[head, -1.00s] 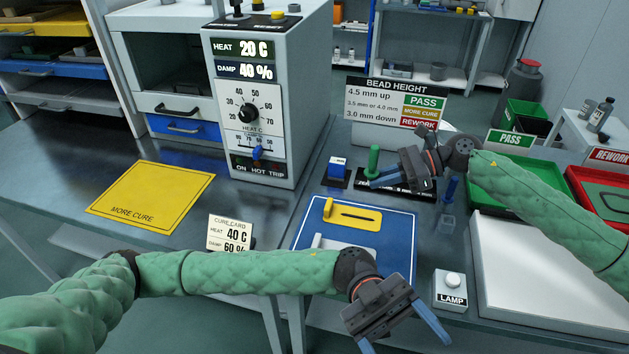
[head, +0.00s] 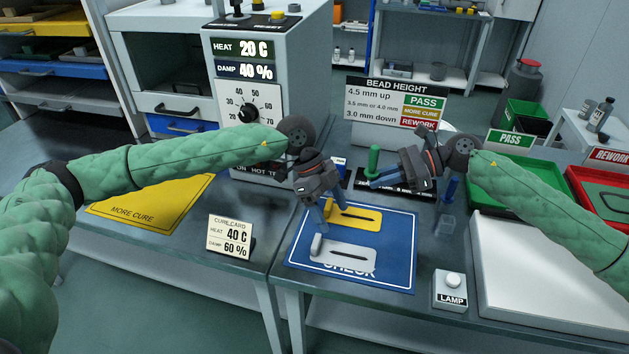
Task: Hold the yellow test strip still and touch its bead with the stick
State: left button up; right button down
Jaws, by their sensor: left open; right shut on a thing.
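The yellow test strip (head: 365,220) lies on the blue check mat (head: 396,258), with a dark bead line (head: 357,215) along its middle. My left gripper (head: 328,217) is open, pointing down over the strip's left end; its fingers hide the upright tab there. I cannot tell whether they touch the strip. A grey strip (head: 352,252) with a similar dark line lies in front of the yellow one. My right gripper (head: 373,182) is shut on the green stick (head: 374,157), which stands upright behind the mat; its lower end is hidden.
A lamp button box (head: 450,291) stands right of the mat, beside a white tray (head: 535,275). The cure card (head: 229,238) stands to the left. The heater box (head: 262,105) rises behind my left arm. A bead height sign (head: 396,103) stands at the back.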

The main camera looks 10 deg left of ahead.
aim_at(326, 205)
pick_arm(q)
jog(key=w+a+n+t, duration=0.1)
jog(key=w, duration=0.1)
jog(key=w+a+n+t+y, duration=0.1)
jog(key=w+a, duration=0.1)
jog(key=w, duration=0.1)
jog(key=w+a+r+n, duration=0.1)
jog(key=w+a, duration=0.1)
jog(key=shift+w+a+r+t, duration=0.1)
jog(key=shift+w+a+t, duration=0.1)
jog(key=shift+t, duration=0.2)
jog(key=shift+x, duration=3.6)
jog(key=shift+a, duration=0.1)
jog(key=c, duration=0.7)
pick_arm(e)
notch_tip(326, 205, down, 4)
jog(key=shift+s+a+f+n+t+h, duration=0.1)
jog(key=shift+n+t+h, duration=0.3)
jog(key=shift+t+h, duration=0.1)
jog(key=shift+s+f+n+t+h, duration=0.1)
jog(key=shift+n+t+h, duration=0.3)
jog(key=shift+h, duration=0.1)
